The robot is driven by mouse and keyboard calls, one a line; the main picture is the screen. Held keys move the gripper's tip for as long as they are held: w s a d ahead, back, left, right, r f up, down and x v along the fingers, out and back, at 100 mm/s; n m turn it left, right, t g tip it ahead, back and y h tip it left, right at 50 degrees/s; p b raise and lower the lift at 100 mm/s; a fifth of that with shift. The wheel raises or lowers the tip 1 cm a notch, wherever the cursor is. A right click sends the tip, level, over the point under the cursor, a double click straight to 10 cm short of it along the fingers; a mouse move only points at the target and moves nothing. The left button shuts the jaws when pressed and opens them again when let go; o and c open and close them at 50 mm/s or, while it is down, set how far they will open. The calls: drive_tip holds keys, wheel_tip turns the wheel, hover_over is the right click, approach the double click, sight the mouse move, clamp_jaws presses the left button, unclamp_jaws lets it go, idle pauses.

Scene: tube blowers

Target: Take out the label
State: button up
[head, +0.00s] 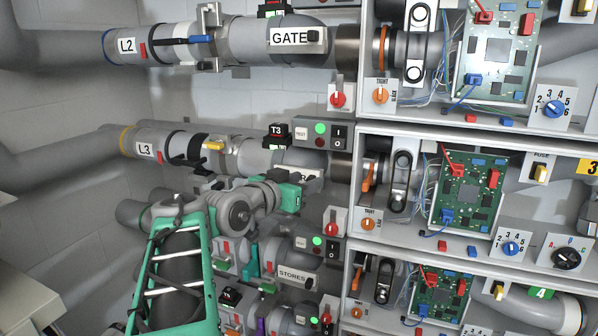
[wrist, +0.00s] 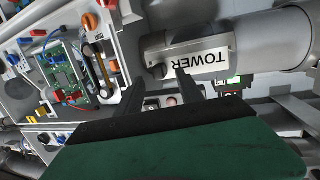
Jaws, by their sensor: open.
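A white label reading TOWER (wrist: 203,58) shows upside down in the wrist view. It sits in a grey holder (wrist: 160,42) on a large grey pipe, with a dark knob at the holder's left end. My gripper (wrist: 160,79) is open and empty, its two dark fingers apart just below the holder in the picture. The right fingertip overlaps the label's lower left edge; contact cannot be told. In the head view my gripper (head: 288,194) is by the middle pipes, its fingertips hidden. Other labels there read GATE (head: 289,37) and STORES (head: 292,274).
Open cabinets with circuit boards (head: 468,188), orange knobs and dials stand at the right. A red switch (head: 335,222) and a green-lit test box (head: 320,134) sit close to my gripper. Pipes L2 (head: 126,45) and L3 (head: 142,148) run along the left.

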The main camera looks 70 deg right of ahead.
drive_tip(key=shift+s+d+f, duration=0.1)
drive_tip(key=shift+s+d, duration=0.05)
drive_tip(key=shift+d, duration=0.25)
drive_tip(key=shift+c, duration=0.5)
clamp_jaws()
